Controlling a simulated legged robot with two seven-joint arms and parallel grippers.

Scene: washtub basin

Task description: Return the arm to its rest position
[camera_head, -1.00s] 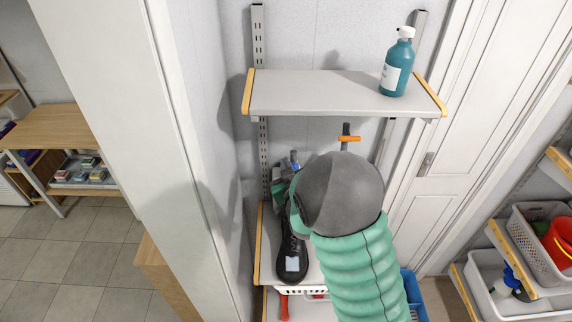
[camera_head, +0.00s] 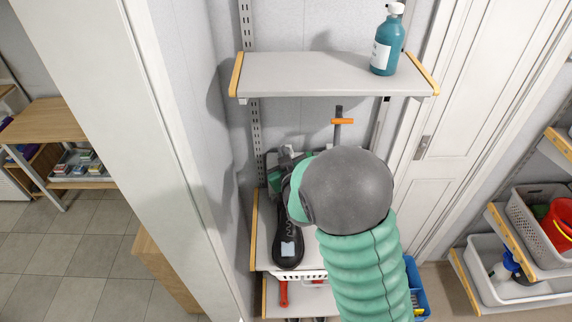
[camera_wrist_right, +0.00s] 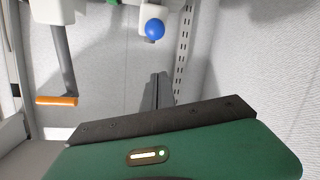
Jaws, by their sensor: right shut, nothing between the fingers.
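My right arm (camera_head: 365,275), with a green ribbed sleeve and a grey rounded joint, reaches up from the bottom in front of the shelf unit. Its joint hides much of the gripper in the head view. In the right wrist view my right gripper (camera_wrist_right: 162,88) shows its dark fingers together, with nothing between them, beyond the green housing. The fingers point toward the pale back wall. My left gripper is in neither view.
An upper shelf (camera_head: 320,75) holds a teal bottle (camera_head: 387,50). A dark shoe-like object (camera_head: 287,225) lies on the lower shelf, left of my arm. An orange-tipped handle (camera_head: 342,121) hangs behind. A white post (camera_head: 160,130) stands left; baskets (camera_head: 535,215) stand right.

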